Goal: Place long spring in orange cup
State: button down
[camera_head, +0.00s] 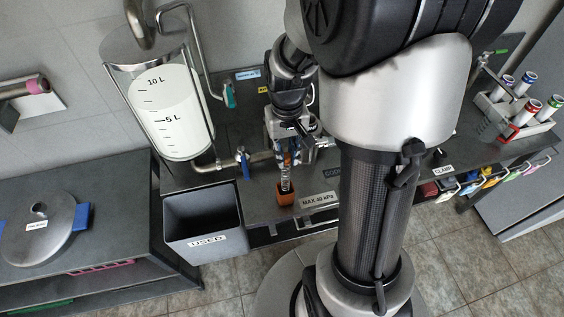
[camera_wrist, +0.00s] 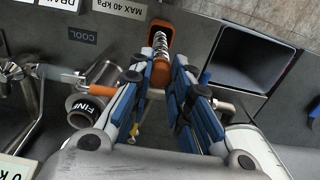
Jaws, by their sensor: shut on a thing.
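The long spring (camera_head: 285,178) is a silver coil with an orange piece at its upper end. My gripper (camera_head: 287,157) is shut on that upper end, and the coil hangs down roughly upright. The orange cup (camera_head: 285,195) stands on the dark bench directly below. The spring's lower end overlaps the cup's opening; I cannot tell how deep it reaches. In the wrist view the spring (camera_wrist: 160,45) runs from between the blue-padded fingers of my gripper (camera_wrist: 160,70) into the outline of the orange cup (camera_wrist: 152,34).
A grey bin marked USED (camera_head: 206,243) stands left of the cup. A "MAX 40 kPa" label (camera_head: 318,199) lies to its right. A glass tank (camera_head: 170,110) with pipes and valves stands behind left. A rack of capped tubes (camera_head: 515,115) is at far right.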

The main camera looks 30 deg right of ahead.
aim_at(286, 166)
jog(key=shift+f+b, duration=0.85)
jog(key=shift+f, duration=2.1)
jog(key=c, duration=1.5)
grip_release()
notch_tip(286, 166, up, 12)
jog(key=p, duration=0.4)
jog(key=shift+a+r, duration=0.1)
jog(key=shift+r, duration=0.15)
jog(key=shift+s+a+r+n+t, duration=0.55)
jog(key=shift+s+a+r+t, duration=0.2)
jog(key=shift+s+a+r, duration=1.3)
jog(key=shift+s+a+r+n+t, duration=0.5)
jog(key=shift+s+a+r+t, duration=0.3)
jog(key=shift+s+a+r, duration=1.3)
jog(key=shift+s+a+r+n+t, duration=0.65)
jog(key=shift+s+a+r, duration=0.5)
jog(key=shift+s+r, duration=1.05)
